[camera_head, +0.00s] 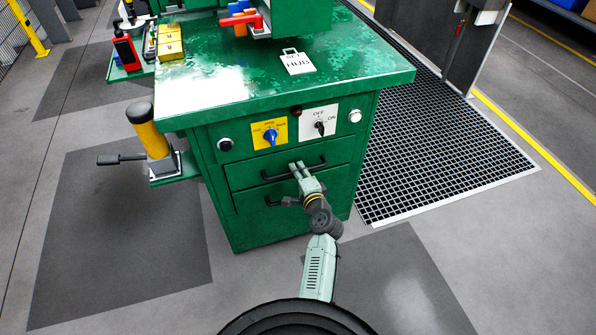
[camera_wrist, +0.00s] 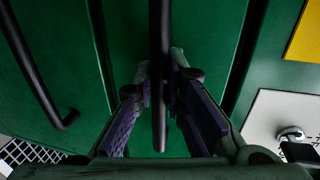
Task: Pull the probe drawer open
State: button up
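A green cabinet (camera_head: 275,225) has two drawers on its front, both flush. The upper drawer (camera_head: 245,172) has a black bar handle (camera_wrist: 160,60); the lower drawer (camera_head: 250,212) has one too, and it also shows at the left of the wrist view (camera_wrist: 35,75). I can read no probe label. My gripper (camera_head: 300,167) is at the right part of the upper handle. In the wrist view my gripper (camera_wrist: 161,85) has a finger on each side of the bar, close to it. Whether the pads touch it is unclear.
Above the drawers are a yellow plate (camera_head: 269,133) with a blue knob and a white OFF/ON switch plate (camera_head: 318,121). A side shelf (camera_head: 175,172) with a yellow-black cylinder (camera_head: 148,130) juts out left. A floor grating (camera_head: 430,150) lies right. The floor before the cabinet is clear.

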grip_shut()
dwell(0.4)
